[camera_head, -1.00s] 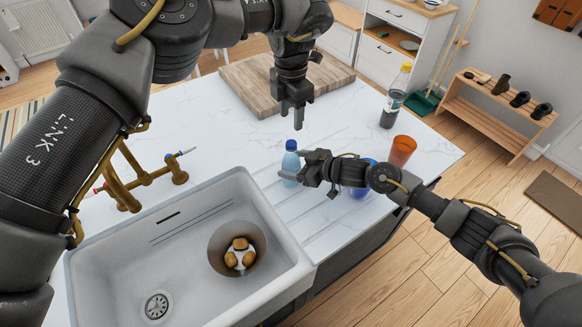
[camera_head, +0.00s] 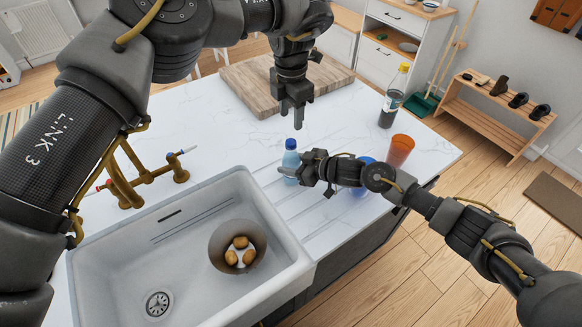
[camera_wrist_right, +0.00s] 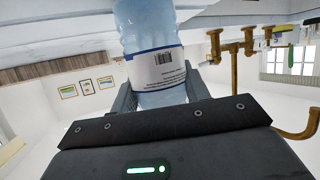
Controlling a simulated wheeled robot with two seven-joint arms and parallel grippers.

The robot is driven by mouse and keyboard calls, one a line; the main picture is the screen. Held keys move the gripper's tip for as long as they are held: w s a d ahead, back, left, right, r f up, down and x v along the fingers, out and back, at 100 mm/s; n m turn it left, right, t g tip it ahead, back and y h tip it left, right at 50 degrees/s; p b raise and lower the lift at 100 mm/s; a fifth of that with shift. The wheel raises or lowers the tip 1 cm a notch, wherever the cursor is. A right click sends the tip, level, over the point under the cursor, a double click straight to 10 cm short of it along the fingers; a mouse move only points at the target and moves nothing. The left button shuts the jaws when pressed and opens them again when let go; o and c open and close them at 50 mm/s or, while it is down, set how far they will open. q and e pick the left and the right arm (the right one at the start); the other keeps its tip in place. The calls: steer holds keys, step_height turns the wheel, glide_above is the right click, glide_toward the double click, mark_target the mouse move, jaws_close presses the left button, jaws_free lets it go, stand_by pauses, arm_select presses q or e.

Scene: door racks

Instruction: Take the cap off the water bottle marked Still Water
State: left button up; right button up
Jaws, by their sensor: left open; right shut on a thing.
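A clear blue water bottle (camera_head: 290,162) with a blue cap (camera_head: 290,144) stands upright on the white counter (camera_head: 225,125), beside the sink's far right corner. My right gripper (camera_head: 288,172) is shut on the bottle's body from the right. In the right wrist view the bottle (camera_wrist_right: 150,30) shows between the fingers, with a white and blue label (camera_wrist_right: 160,70) and a barcode; I cannot read its name. My left gripper (camera_head: 292,122) points down above the cap, open and empty, a small gap apart from it. The cap lies outside the right wrist view.
A sink (camera_head: 110,265) with a bowl (camera_head: 222,262) of brown pieces is at the front left. A wooden board (camera_head: 245,85) lies behind my left gripper. A dark bottle (camera_head: 388,112) and an orange cup (camera_head: 400,150) stand at the right. A blue object is partly hidden by my right arm.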

mark_target(291, 141)
arm_select(q)
steer(key=shift+w, duration=0.2)
arm_select(e)
steer(key=shift+w, duration=0.15)
jaws_close()
steer(key=shift+r, duration=0.1)
arm_select(q)
steer(key=m, duration=1.1)
steer(key=shift+s+a+m, duration=0.25)
steer(key=shift+s+m, duration=0.05)
steer(key=shift+m, duration=0.1)
steer(key=shift+d+m, duration=0.15)
steer(key=shift+m, duration=0.75)
steer(key=shift+f, duration=3.95)
